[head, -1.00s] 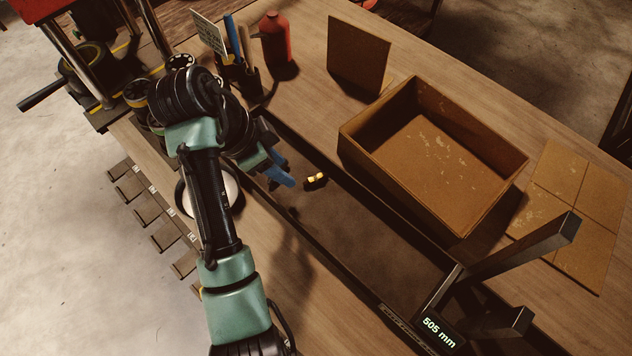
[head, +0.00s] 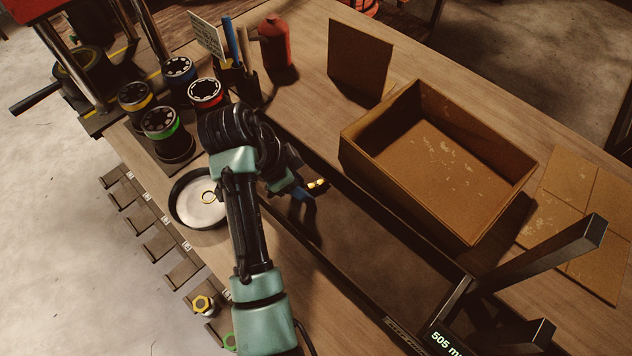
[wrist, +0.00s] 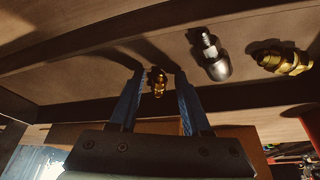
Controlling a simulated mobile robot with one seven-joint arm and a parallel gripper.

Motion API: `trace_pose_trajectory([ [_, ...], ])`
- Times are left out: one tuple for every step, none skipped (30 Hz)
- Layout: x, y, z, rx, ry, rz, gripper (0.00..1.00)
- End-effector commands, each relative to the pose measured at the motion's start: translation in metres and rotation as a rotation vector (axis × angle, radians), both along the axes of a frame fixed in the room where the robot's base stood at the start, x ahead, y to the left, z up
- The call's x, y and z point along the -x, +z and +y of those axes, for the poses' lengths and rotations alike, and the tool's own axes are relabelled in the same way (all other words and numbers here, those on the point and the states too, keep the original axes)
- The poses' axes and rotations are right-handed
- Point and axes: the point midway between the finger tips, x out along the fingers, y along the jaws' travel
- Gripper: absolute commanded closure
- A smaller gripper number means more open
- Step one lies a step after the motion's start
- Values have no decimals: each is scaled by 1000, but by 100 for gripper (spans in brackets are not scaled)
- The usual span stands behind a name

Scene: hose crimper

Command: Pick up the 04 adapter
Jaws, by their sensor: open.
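My gripper (head: 303,203) is open, its blue fingers low over the dark recessed strip of the bench. In the wrist view, a small brass fitting (wrist: 159,83) shows in the gap between the two fingertips (wrist: 158,88); I cannot tell whether they touch it. To its right are a silver fitting (wrist: 210,56) and a larger brass fitting (wrist: 286,62). In the head view, a brass fitting (head: 314,185) shows beside my gripper, partly covered by it. No size mark is readable on the fittings, so I cannot tell which is the 04 adapter.
An open brown box (head: 467,220) stands right of the strip. A round dish (head: 190,212) holding a ring is left of my arm. Several die pots (head: 160,123), a red bottle (head: 275,48) and a dark stand reading 505 mm (head: 541,255) are around. The strip's lower part is clear.

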Motion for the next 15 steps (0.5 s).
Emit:
trace_pose_trajectory([
  [0, 0, 0, 0, 0, 0, 52],
  [0, 0, 0, 0, 0, 0, 52],
  [0, 0, 0, 0, 0, 0, 56],
  [0, 0, 0, 0, 0, 0, 61],
  [0, 0, 0, 0, 0, 0, 67],
  [0, 0, 0, 0, 0, 0, 74],
  [0, 0, 0, 0, 0, 0, 79],
  [0, 0, 0, 0, 0, 0, 85],
  [0, 0, 0, 0, 0, 0, 92],
  [0, 0, 0, 0, 0, -1, 97],
  [0, 0, 0, 0, 0, -1, 100],
  [0, 0, 0, 0, 0, -1, 100],
  [0, 0, 0, 0, 0, -1, 100],
  [0, 0, 0, 0, 0, -1, 100],
  [0, 0, 0, 0, 0, -1, 100],
])
